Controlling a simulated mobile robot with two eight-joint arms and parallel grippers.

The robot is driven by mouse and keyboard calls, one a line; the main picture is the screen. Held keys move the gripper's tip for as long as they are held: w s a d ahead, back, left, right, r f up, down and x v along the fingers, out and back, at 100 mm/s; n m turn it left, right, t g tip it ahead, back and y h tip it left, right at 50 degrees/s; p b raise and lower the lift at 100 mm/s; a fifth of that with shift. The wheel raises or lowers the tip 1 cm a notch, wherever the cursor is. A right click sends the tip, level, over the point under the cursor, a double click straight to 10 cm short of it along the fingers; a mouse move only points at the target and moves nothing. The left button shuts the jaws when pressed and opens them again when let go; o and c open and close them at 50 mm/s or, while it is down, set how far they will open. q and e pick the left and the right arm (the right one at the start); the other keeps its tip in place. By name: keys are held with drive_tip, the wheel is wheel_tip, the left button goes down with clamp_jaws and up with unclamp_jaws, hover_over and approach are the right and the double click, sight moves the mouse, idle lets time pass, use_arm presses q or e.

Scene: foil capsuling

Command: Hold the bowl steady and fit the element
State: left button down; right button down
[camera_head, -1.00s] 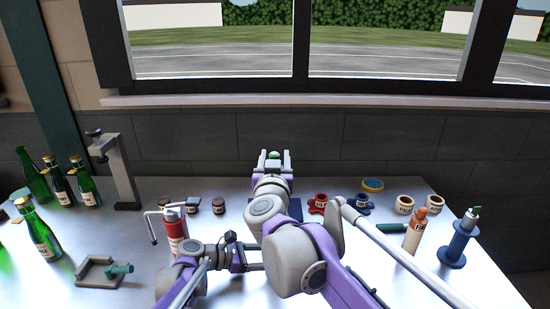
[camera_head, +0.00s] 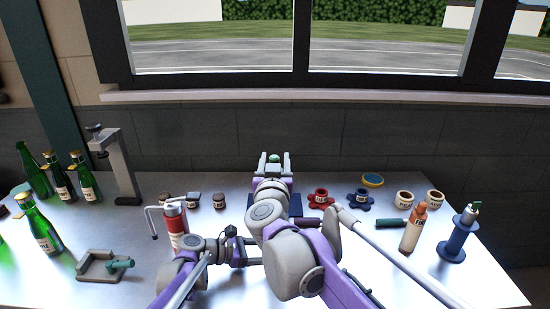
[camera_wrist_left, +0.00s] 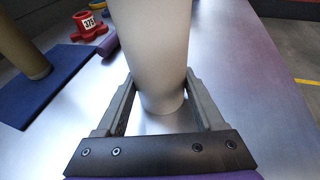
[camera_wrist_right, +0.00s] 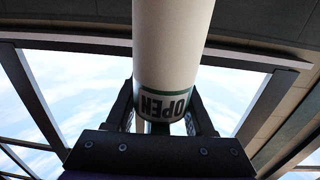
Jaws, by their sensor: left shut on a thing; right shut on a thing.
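My right gripper (camera_head: 273,160) points away from me over the far part of the table. A small green tip shows between its fingers. In the right wrist view the right gripper (camera_wrist_right: 160,118) is shut on a white cylinder (camera_wrist_right: 172,45) with green bands and the word OPEN upside down. My left gripper (camera_wrist_left: 162,100) is shut on a plain pale cylinder (camera_wrist_left: 155,50), whose lower end is close to the table. In the head view that cylinder is hidden behind my right arm. I cannot tell which piece is the bowl or the element.
A blue mat (camera_wrist_left: 45,92) bears a tan cylinder (camera_wrist_left: 22,58). A red flanged part (camera_head: 320,197) and a blue one (camera_head: 361,200) stand nearby. Bottles (camera_head: 40,228) and a clamp stand (camera_head: 120,165) are left. A blue spool (camera_head: 458,238) stands right.

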wheel_tip(320, 180, down, 13)
idle(4.6)
drive_tip(key=shift+c, duration=1)
unclamp_jaws()
drive_tip(key=shift+s, duration=0.1)
drive_tip(key=s, duration=1.2)
drive_tip(key=shift+a, duration=0.25)
drive_tip(key=shift+w, duration=0.1)
use_arm(q)
unclamp_jaws()
